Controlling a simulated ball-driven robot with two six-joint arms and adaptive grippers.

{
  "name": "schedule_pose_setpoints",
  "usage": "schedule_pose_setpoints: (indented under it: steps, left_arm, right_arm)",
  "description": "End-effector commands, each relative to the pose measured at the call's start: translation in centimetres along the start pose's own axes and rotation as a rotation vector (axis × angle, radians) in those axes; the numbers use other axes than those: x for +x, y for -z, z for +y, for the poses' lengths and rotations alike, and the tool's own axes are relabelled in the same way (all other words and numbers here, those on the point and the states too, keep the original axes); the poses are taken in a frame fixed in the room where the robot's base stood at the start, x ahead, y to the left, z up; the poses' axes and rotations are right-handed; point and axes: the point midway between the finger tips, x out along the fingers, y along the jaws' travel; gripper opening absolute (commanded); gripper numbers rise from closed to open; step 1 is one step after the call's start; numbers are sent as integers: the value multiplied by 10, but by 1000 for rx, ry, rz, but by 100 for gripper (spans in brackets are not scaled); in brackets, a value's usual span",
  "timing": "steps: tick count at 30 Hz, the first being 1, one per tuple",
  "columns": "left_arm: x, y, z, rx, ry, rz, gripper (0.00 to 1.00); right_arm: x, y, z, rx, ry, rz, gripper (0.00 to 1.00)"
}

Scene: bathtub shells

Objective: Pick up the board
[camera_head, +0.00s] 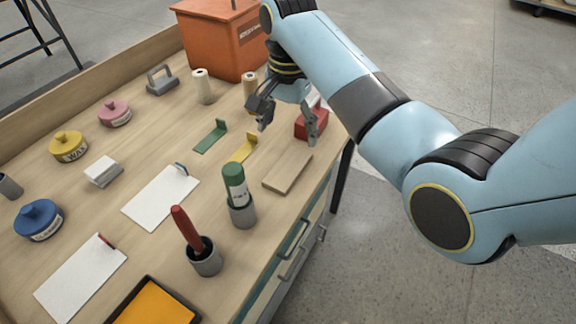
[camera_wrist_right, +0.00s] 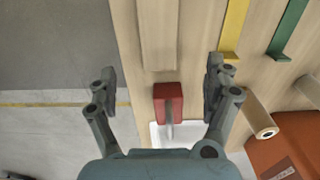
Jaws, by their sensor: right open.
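The board (camera_head: 288,173) is a flat, pale wooden rectangle lying on the workbench near its right edge. It also shows in the right wrist view (camera_wrist_right: 158,35), lying lengthwise just beyond the fingertips. My right gripper (camera_head: 289,127) is open and empty above the bench, behind the board in the head view. In the right wrist view its two fingers (camera_wrist_right: 160,78) are spread wide, with a red block (camera_wrist_right: 168,103) between and below them. The gripper is apart from the board. My left gripper is not in view.
A green-topped cylinder in a grey cup (camera_head: 242,210) stands left of the board. Yellow (camera_head: 243,149) and green (camera_head: 211,138) strips lie behind it. An orange bin (camera_head: 215,45) stands at the back. The bench's right edge and drawer handles are close by.

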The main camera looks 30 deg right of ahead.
Motion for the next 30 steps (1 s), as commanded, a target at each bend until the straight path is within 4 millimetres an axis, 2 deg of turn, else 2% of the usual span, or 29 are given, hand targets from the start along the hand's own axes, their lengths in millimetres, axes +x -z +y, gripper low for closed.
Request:
schedule_pose_setpoints:
  steps: [2, 9, 16, 24, 30]
  left_arm:
    - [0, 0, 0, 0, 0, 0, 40]
    - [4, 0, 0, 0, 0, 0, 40]
    - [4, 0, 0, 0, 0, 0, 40]
    - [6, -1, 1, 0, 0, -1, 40]
    - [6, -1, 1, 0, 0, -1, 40]
  right_arm:
    - [2, 0, -2, 16, -7, -6, 85]
    - [41, 0, -2, 18, -8, -6, 85]
    - [61, -2, 0, 17, -8, -6, 85]
    - [101, -5, 2, 16, -7, -5, 85]
    - [105, -5, 2, 16, -5, -4, 85]
